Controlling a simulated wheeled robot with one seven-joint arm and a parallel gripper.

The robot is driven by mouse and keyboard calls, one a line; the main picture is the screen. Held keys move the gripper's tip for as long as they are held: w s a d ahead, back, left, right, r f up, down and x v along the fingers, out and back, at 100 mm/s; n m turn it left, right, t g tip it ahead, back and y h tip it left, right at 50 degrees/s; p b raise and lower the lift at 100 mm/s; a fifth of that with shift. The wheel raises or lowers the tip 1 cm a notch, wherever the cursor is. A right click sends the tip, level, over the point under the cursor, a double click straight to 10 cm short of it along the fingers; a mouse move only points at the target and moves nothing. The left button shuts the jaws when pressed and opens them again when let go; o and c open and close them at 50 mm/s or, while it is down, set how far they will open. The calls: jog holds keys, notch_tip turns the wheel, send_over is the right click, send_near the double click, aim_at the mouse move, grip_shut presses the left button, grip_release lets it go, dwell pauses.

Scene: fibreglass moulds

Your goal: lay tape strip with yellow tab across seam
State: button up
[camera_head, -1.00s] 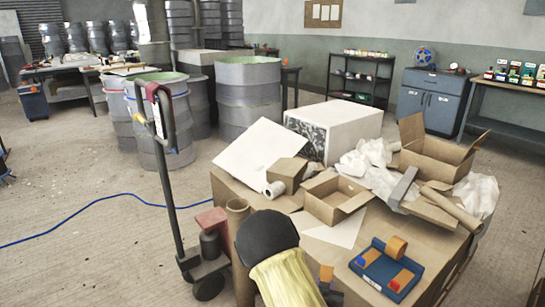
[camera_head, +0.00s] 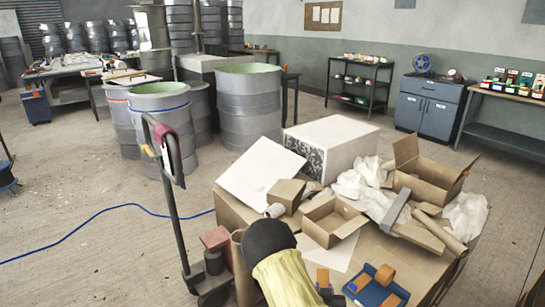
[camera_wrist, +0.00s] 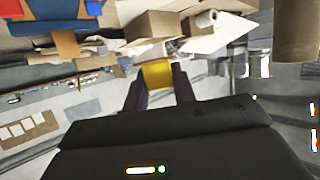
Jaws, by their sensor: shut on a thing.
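My gripper (camera_wrist: 160,88) is shut on a yellow tab (camera_wrist: 157,74), which sits between its two dark fingertips in the wrist view. Any strip running on from the tab is hidden or too small to tell. In the head view, a small orange-yellow piece (camera_head: 323,277) at the dark end of my arm appears to be this tab. I cannot pick out the seam in either view.
Open cardboard boxes (camera_head: 333,222), crumpled white paper (camera_head: 365,185) and a white block (camera_head: 335,145) crowd the surface. A trolley handle (camera_head: 170,190) stands at its left. Metal drums (camera_head: 248,110) stand behind. A blue hose (camera_head: 95,217) crosses the open floor at left.

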notch_tip(320, 180, up, 11)
jog(key=s+n+y+p, duration=0.1)
jog(key=y+p, duration=0.1)
jog(key=p, duration=1.1)
jog(key=shift+s+p, duration=0.35)
jog(key=shift+s, duration=0.05)
jog(key=shift+a+f, duration=0.1)
jog(key=s+f, duration=0.4)
jog(key=f, duration=0.1)
jog(key=shift+s+f, duration=0.15)
jog(key=shift+f, duration=0.1)
